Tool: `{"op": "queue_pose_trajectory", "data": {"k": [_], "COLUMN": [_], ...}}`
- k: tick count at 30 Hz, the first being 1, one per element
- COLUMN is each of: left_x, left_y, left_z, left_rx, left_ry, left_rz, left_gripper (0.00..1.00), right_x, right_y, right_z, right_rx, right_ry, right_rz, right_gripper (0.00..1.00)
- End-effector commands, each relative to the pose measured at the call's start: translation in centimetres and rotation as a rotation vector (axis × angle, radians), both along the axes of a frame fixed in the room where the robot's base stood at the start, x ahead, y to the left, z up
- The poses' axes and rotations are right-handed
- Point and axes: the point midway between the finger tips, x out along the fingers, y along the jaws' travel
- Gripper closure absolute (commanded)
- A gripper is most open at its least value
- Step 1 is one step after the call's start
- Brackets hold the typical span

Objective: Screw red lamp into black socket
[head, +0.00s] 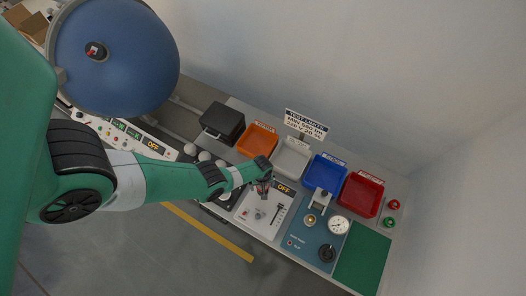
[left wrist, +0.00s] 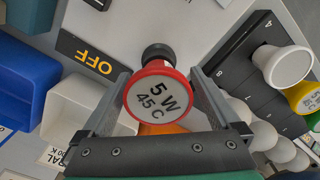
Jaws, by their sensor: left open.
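The red lamp (left wrist: 160,92) shows in the left wrist view with its round face toward the camera, marked "5 W 45 C" inside a red rim. The black socket (left wrist: 157,51) shows just behind the lamp on the light panel with the "OFF" display. The lamp covers part of it, so I cannot tell how deep the lamp sits. My left gripper (left wrist: 157,100) is open, with one finger on each side of the lamp. In the head view my left gripper (head: 263,188) is above the white test panel (head: 254,222), and the lamp is mostly hidden there. My right gripper is not in view.
A black rack (left wrist: 240,70) with white lamps and a yellow lamp (left wrist: 307,97) is close on the right. Orange (head: 257,140), white (head: 291,158), blue (head: 325,172) and red (head: 361,195) bins line the back. A green mat (head: 363,260) lies clear at the right.

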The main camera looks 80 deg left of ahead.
Motion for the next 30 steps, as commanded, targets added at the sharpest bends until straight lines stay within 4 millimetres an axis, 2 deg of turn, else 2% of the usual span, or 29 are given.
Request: {"op": "queue_pose_trajectory", "data": {"k": [3, 7, 18, 20, 30], "left_x": [-0.14, -0.23, -0.24, -0.24, -0.24], "left_y": [0.11, 0.16, 0.16, 0.16, 0.16], "left_z": [0.02, 0.01, 0.0, 0.0, 0.0], "left_rx": [0.0, 0.0, 0.0, 0.0, 0.0], "left_ry": [0.0, 0.0, 0.0, 0.0, 0.0], "left_rz": [0.253, 0.449, 0.493, 0.492, 0.491], "left_gripper": [0.04, 0.04, 0.04, 0.13, 0.74], "right_x": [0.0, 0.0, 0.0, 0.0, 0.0], "right_y": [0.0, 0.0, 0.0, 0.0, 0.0], "right_z": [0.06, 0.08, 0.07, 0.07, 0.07], "right_rx": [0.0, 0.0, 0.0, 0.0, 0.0], "right_ry": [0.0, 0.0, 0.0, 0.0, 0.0], "right_rz": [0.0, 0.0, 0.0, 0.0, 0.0], "right_gripper": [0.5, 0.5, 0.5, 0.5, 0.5]}}
